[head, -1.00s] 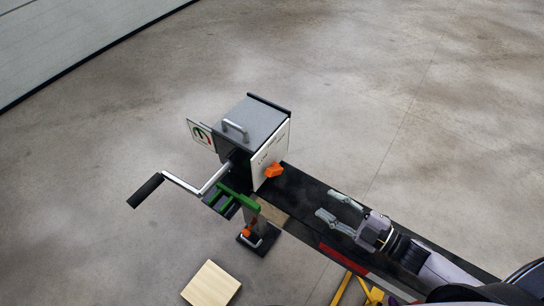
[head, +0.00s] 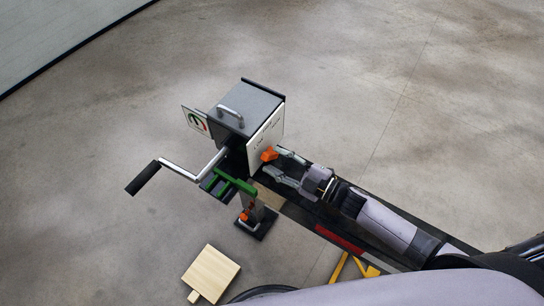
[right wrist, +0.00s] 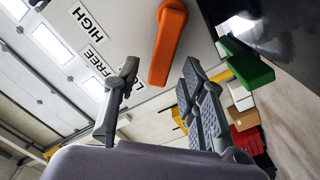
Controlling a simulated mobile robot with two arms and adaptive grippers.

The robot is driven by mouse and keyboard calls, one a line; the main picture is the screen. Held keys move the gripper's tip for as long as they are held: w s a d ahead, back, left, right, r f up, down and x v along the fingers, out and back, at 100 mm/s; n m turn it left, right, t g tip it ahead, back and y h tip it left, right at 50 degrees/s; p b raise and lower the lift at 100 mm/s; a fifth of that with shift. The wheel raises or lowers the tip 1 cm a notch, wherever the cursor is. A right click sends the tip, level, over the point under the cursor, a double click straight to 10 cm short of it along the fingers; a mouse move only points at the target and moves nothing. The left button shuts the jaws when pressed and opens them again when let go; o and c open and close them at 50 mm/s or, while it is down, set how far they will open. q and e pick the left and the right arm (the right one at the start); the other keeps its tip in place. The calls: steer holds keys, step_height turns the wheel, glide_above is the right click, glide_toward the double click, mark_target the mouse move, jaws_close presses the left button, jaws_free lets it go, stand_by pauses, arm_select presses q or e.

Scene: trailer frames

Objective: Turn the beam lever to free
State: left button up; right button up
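The orange beam lever (head: 268,154) sits on the white panel (head: 266,128) of the grey gear box. In the right wrist view the lever (right wrist: 167,42) slants down the picture, beside black-lettered labels. HIGH (right wrist: 87,25) and FREE (right wrist: 98,64) are readable; a third label is mostly hidden behind a finger. My right gripper (head: 275,165) is open just in front of the panel. In the right wrist view its fingers (right wrist: 160,75) are spread on either side of the lever's lower end, with no clear contact. My left gripper is not in view.
A crank with a black grip (head: 143,178) sticks out left of the box. A green part (head: 236,184) sits below it, also in the right wrist view (right wrist: 246,64). A wooden board (head: 211,272) lies on the floor. Yellow legs (head: 366,268) stand under the dark beam. Open floor surrounds it.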

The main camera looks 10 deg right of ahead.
steer(key=shift+x, duration=1.1)
steer(key=shift+c, duration=0.5)
jaws_close()
